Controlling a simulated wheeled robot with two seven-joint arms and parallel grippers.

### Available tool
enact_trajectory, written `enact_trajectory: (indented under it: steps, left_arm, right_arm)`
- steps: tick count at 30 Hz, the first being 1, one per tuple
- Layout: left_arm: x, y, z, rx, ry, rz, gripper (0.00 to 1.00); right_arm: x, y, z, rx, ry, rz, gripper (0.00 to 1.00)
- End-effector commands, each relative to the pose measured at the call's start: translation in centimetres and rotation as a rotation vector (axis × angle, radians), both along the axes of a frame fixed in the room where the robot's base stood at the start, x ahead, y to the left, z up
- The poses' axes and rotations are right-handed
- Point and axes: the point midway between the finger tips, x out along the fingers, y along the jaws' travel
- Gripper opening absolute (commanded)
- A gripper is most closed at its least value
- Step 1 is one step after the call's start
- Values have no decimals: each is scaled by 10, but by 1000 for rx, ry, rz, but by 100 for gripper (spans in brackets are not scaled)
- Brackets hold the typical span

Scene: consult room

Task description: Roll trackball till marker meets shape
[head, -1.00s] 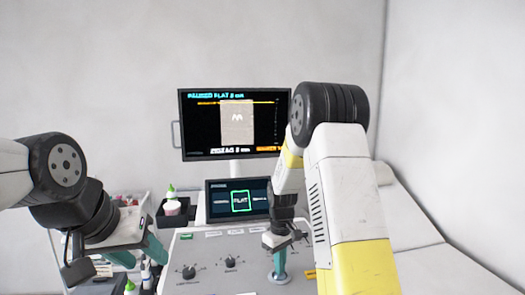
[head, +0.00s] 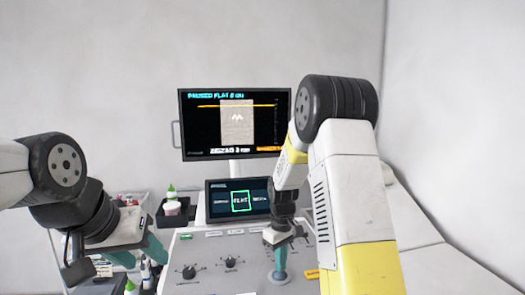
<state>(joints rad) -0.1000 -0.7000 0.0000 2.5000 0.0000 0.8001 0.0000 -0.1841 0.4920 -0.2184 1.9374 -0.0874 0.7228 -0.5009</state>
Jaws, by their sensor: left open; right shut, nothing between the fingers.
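The upper monitor (head: 183,125) shows a grey textured block (head: 238,132) with a small white zigzag shape (head: 237,118) on it. An orange horizontal line (head: 215,106) crosses the block near its top, above the zigzag. The text reads "PAUSED FLAT" above and "ZIGZAG 3 mm" below. The trackball (head: 278,277) is a small bluish round thing on the console, mostly hidden under my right gripper (head: 280,262). That gripper is shut, empty, pointing down with its teal fingertips at the ball; contact is hard to tell. My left gripper (head: 140,258) is open and empty at the left.
A smaller screen (head: 222,200) with a green-framed "FLAT" tile stands behind the console (head: 215,250), which has two black knobs (head: 189,271). A padded couch (head: 430,250) lies right, beside the wall.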

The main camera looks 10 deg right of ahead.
Motion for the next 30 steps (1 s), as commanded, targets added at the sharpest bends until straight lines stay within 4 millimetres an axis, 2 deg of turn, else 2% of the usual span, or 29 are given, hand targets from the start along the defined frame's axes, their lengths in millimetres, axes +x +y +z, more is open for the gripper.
enact_trajectory:
  steps: [15,30]
  left_arm:
    - [0,0,0,0,0,0,48]
    - [0,0,0,0,0,0,48]
  right_arm:
    - [0,0,30,1,-1,1,0]
    - [0,0,33,0,0,0,0]
